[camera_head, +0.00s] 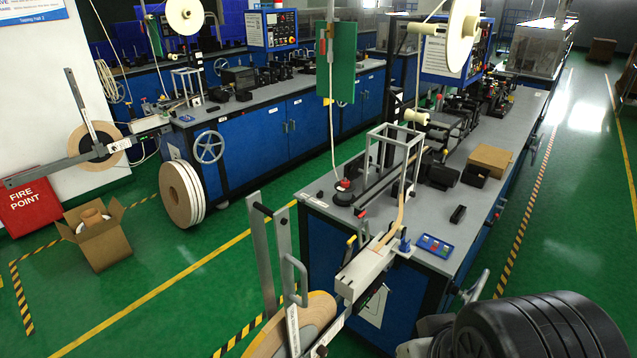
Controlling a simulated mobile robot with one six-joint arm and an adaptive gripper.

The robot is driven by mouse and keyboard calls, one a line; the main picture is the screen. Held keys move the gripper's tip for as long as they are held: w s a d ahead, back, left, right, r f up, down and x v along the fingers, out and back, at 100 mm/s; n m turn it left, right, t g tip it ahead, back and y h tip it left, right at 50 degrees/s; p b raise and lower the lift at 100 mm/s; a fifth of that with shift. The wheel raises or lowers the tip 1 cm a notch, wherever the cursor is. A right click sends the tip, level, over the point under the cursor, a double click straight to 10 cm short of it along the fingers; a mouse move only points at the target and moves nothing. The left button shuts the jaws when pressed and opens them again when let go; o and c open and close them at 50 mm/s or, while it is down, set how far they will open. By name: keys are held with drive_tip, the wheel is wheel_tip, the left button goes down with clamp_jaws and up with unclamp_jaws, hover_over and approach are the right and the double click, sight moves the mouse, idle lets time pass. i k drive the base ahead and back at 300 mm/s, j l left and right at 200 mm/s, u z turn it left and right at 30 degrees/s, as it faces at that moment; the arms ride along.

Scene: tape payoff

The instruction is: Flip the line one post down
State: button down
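A tan tape (399,212) runs on the near bench, curving up from a white guide block (362,272) towards a grey wire frame. A tape reel (305,326) sits below the block at the bottom, partly cut off. Grey upright posts (264,262) with a dark peg stand left of the block, beside a grey handle (296,278). I cannot tell which posts the tape passes around. A black ribbed body and grey joint, likely my arm, fill the bottom right. No gripper fingertips show.
A second bench line (258,112) stands behind, with another reel (97,145). An open carton (98,236) stands at left. Green floor between the benches is clear.

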sight(256, 209)
drive_tip(key=i+l+u, duration=0.45)
drive_tip(key=i+l, duration=0.2)
drive_tip(key=i, duration=0.15)
